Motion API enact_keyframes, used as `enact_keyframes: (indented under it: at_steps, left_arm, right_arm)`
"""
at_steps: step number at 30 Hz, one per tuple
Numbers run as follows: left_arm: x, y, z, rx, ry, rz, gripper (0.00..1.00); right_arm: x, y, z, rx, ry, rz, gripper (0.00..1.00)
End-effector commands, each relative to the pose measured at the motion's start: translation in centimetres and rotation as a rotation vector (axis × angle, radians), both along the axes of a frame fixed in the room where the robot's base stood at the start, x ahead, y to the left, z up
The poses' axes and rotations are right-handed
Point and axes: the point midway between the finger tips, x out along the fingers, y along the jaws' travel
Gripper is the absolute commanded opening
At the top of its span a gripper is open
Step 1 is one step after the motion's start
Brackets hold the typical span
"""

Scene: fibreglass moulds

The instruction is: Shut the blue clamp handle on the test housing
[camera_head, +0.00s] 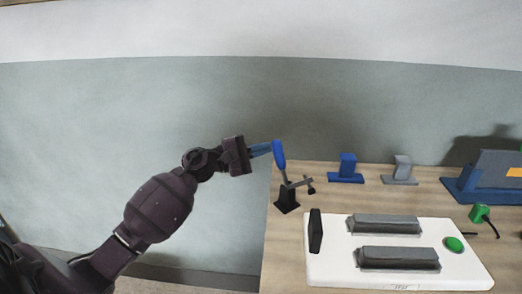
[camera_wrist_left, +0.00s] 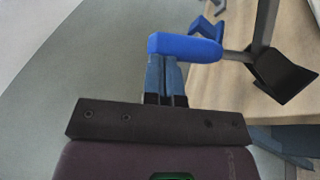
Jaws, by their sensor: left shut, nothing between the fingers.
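The blue clamp handle (camera_head: 279,155) stands upright, leaning slightly, above its black clamp base (camera_head: 287,199) at the left edge of the table. The clamp's grey arm (camera_head: 300,183) reaches out to the right. My left gripper (camera_head: 268,149) comes in from the left at the height of the handle. Its blue fingers are shut and empty, with the tips at the handle's left side. In the left wrist view the handle (camera_wrist_left: 186,46) lies across just beyond the fingertips (camera_wrist_left: 163,60); I cannot tell whether they touch. My right gripper is not in view.
A white test board (camera_head: 450,275) with two grey blocks (camera_head: 384,225) and a green button (camera_head: 453,244) lies at the front. A blue stand (camera_head: 347,170), a grey stand (camera_head: 401,172) and a green plug (camera_head: 480,213) sit behind and right. Left of the table is open floor.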

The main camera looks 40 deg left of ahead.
Motion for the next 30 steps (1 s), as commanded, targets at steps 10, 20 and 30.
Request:
enact_keyframes:
  at_steps: [10,20,30]
  left_arm:
    - [-1.0,-3.0,1.4,0.304,-0.094,-0.004,0.00]
    - [-1.3,-4.0,2.2,0.397,-0.132,0.000,0.00]
    - [-1.3,-4.0,2.2,0.395,-0.132,-0.001,0.00]
  right_arm:
    - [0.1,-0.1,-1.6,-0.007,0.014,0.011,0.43]
    - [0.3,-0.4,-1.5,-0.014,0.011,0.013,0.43]
    - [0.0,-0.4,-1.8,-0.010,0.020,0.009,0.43]
